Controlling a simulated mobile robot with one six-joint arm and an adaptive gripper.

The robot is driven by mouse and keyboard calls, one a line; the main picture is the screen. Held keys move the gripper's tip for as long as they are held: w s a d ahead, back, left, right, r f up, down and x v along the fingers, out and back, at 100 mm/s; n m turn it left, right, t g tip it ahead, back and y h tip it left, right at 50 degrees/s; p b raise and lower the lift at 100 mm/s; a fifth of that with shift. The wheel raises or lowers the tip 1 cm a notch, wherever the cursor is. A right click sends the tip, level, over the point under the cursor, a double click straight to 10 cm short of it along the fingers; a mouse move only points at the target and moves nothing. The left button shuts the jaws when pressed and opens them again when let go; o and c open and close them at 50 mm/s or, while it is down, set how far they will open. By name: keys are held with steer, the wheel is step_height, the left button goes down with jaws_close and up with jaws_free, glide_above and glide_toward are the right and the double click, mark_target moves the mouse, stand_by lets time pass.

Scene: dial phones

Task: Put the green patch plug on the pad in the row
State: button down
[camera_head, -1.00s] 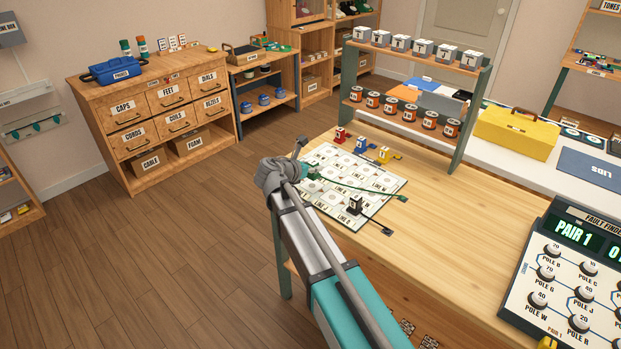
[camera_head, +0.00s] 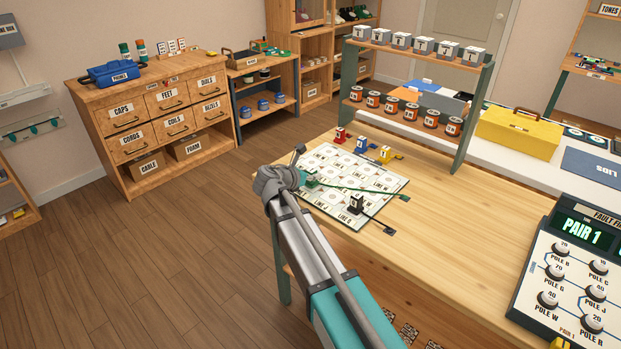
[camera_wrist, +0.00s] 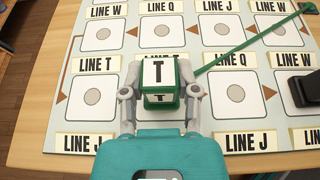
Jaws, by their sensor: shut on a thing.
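In the head view the plug (camera_head: 311,182) shows partly beside my gripper (camera_head: 290,178).
A black plug (camera_head: 356,204) stands on the board to the right, with a black cord. Red (camera_head: 340,134), blue (camera_head: 362,146) and yellow (camera_head: 386,155) plugs stand behind the board. A shelf rack (camera_head: 455,125) rises behind them. The tabletop (camera_head: 450,235) right of the board is clear.

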steer(key=shift+f, duration=0.15)
steer(key=shift+c, duration=1.8)
jaws_free()
steer(key=shift+r, duration=0.2)
steer(key=shift+s+a+r, duration=0.1)
steer(key=shift+s+r, duration=0.05)
steer(key=shift+s, duration=0.05)
steer(key=p+v, duration=0.4)
steer(key=v, duration=0.7)
steer(key=shift+s+a+p, duration=0.15)
steer(key=shift+s+p, duration=0.05)
steer(key=shift+p, duration=0.15)
